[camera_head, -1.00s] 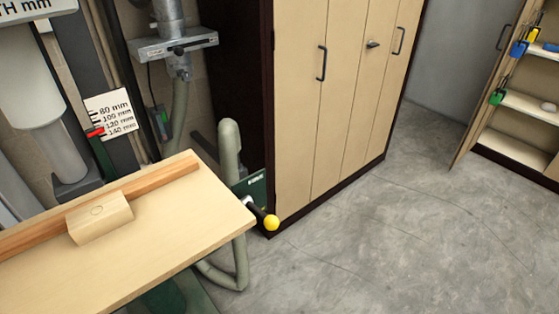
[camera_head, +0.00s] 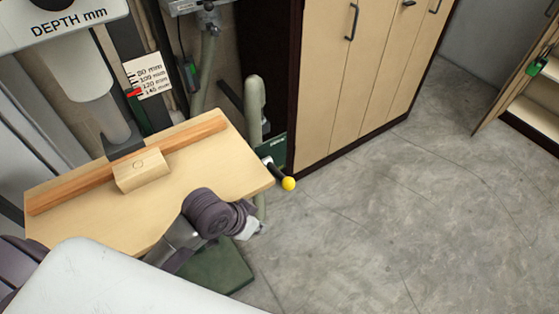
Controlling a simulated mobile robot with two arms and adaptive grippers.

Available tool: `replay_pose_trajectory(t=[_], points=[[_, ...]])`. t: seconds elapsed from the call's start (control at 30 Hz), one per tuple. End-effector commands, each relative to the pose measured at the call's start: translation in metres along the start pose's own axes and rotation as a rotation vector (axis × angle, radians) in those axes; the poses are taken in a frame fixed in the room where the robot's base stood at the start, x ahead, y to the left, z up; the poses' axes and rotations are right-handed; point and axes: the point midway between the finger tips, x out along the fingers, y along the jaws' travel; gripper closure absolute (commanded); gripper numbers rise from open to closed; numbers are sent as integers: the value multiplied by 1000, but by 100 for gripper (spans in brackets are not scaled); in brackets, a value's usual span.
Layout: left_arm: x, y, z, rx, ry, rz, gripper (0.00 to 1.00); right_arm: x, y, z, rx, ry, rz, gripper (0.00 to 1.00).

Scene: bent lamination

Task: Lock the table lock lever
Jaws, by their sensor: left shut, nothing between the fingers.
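The table lock lever (camera_head: 278,174) is a short black handle at the right corner of the wooden table (camera_head: 222,172). It ends in a yellow ball (camera_head: 289,184) and points down and to the right. My left gripper (camera_head: 257,228) is small and partly hidden by its own dark wrist, just past the table's front right edge. It is shut and empty, below and to the left of the yellow ball, apart from it. My right gripper is out of view.
A wooden fence (camera_head: 60,191) and a block (camera_head: 141,172) are on the table. A green pipe (camera_head: 254,105) stands behind the lever. A tall cabinet (camera_head: 340,90) is behind on the right. The grey floor (camera_head: 400,220) to the right is clear.

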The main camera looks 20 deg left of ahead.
Motion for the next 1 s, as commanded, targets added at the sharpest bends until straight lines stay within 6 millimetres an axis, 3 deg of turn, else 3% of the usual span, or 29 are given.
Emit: replay_pose_trajectory(t=[0.03, 0.27, 0.5, 0.7, 0.87, 1.0], points=[[-25, 3, -24, 53, 30, 20, 100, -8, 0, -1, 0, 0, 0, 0], [-56, -1, -78, 177, 59, 119, 100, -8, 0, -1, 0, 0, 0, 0], [-97, -38, -134, 204, 60, 179, 100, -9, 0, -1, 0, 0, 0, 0], [-133, -62, -162, 163, 63, 209, 100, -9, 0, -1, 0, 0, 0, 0], [-133, -63, -166, 151, 63, 221, 100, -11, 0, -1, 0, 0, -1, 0], [-114, -57, -167, 151, 63, 225, 100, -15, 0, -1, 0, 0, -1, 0]])
